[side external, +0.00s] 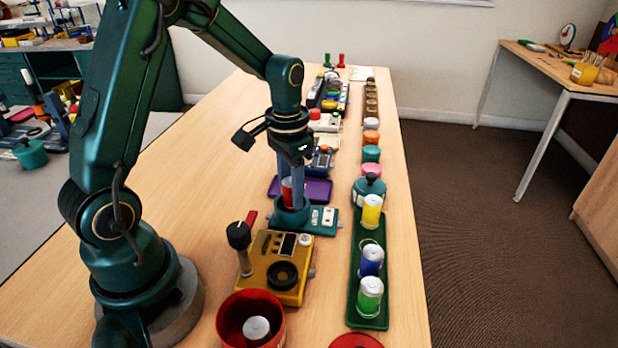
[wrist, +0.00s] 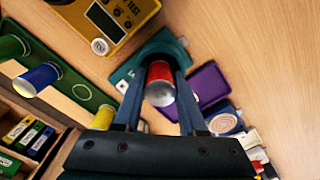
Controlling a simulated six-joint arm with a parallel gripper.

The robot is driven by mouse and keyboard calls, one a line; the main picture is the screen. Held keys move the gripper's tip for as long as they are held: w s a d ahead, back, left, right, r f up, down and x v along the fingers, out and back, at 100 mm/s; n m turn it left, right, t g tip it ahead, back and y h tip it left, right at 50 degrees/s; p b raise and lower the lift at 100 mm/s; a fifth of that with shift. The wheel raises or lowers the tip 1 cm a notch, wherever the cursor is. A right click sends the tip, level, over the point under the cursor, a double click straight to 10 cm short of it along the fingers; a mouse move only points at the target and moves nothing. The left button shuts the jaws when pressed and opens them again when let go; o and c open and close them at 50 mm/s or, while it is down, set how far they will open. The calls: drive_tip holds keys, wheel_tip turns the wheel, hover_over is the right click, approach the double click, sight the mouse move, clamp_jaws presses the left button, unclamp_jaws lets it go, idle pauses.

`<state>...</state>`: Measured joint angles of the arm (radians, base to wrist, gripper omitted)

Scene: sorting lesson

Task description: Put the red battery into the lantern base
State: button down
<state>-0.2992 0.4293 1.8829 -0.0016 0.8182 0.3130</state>
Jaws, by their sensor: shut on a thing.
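The red battery (side external: 287,190), with a silver end, is upright between the fingers of my gripper (side external: 292,192), which is shut on it. It also shows in the wrist view (wrist: 160,82). The teal lantern base (side external: 292,217) has a round cup and a flat plate with white labels. The battery is directly over the cup, its lower end at or just inside the rim; how deep I cannot tell. In the wrist view the base (wrist: 126,72) is behind the battery, and the cup's inside is hidden.
A yellow tester (side external: 275,262) with knobs stands in front of the base, and a purple tray (side external: 318,190) behind it. A green tray (side external: 357,306) with yellow, blue and green batteries is at right. A red tub (side external: 224,322) holds a grey battery.

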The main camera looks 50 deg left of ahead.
drive_tip(key=shift+s+d, duration=0.1)
drive_tip(key=shift+s, duration=0.05)
idle(1.0)
drive_tip(key=shift+r, duration=0.2)
drive_tip(key=shift+w+r, duration=0.1)
drive_tip(key=shift+w, duration=0.1)
idle(0.5)
drive_tip(key=shift+f, duration=0.55)
idle(0.3)
drive_tip(key=shift+s+f, duration=0.1)
drive_tip(key=shift+f, duration=0.2)
drive_tip(key=shift+r, duration=0.45)
drive_tip(key=shift+r, duration=0.45)
idle(0.5)
